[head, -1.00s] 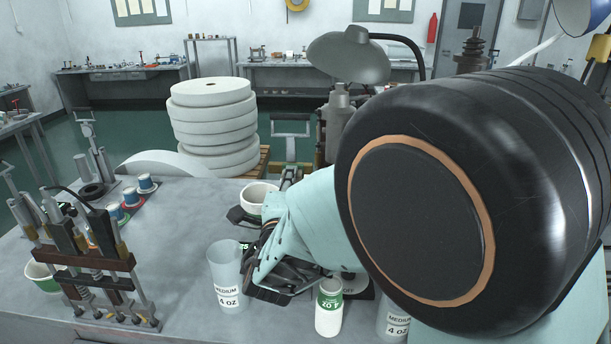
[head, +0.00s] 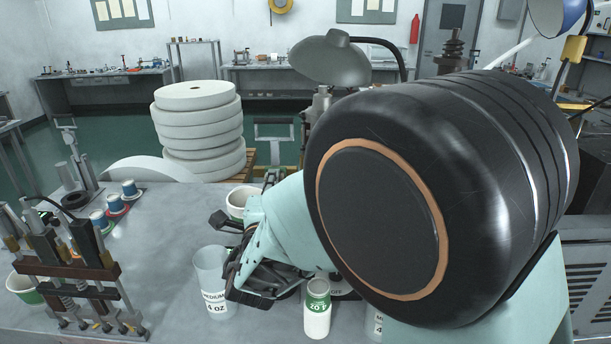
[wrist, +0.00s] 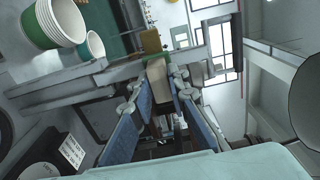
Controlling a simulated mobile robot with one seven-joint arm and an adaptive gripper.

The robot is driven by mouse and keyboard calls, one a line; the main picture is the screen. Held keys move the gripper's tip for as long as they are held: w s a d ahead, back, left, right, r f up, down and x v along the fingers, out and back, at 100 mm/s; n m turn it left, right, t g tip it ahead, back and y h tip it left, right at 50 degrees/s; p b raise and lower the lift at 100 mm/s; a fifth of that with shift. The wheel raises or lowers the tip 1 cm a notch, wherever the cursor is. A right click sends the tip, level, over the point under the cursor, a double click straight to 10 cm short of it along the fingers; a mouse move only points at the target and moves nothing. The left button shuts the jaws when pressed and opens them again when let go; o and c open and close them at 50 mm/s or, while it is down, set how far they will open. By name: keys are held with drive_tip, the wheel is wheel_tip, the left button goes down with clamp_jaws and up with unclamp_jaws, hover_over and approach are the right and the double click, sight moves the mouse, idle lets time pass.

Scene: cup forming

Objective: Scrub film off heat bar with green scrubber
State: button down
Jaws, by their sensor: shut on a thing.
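My gripper (head: 252,284) is low over the table in the head view, behind and beside a clear measuring cup (head: 212,285). In the wrist view its two blue-padded fingers (wrist: 160,82) close on a pale beige piece (wrist: 158,72). A dark fixture with a brown crossbar (head: 68,270) stands at the left of the table, apart from my gripper. I cannot tell which part of it is the heat bar, and no film is discernible.
A white bottle with a green label (head: 317,310) stands right of my gripper. A white cup (head: 238,200) is behind it. Stacked paper cups (wrist: 52,22) show in the wrist view. The table middle (head: 160,240) is clear. My large black arm joint hides the right side.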

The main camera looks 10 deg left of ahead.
drive_tip(key=shift+s+a+p, duration=0.25)
drive_tip(key=shift+s+a, duration=0.05)
drive_tip(key=shift+a, duration=0.75)
drive_tip(key=shift+s+a+p, duration=0.25)
drive_tip(key=shift+a, duration=0.8)
drive_tip(key=v, duration=0.6)
drive_tip(key=shift+s, duration=0.1)
drive_tip(key=v, duration=0.2)
drive_tip(key=shift+s+d+p, duration=0.1)
drive_tip(key=shift+s+p, duration=0.25)
drive_tip(key=shift+p, duration=0.05)
drive_tip(key=shift+s+f, duration=0.1)
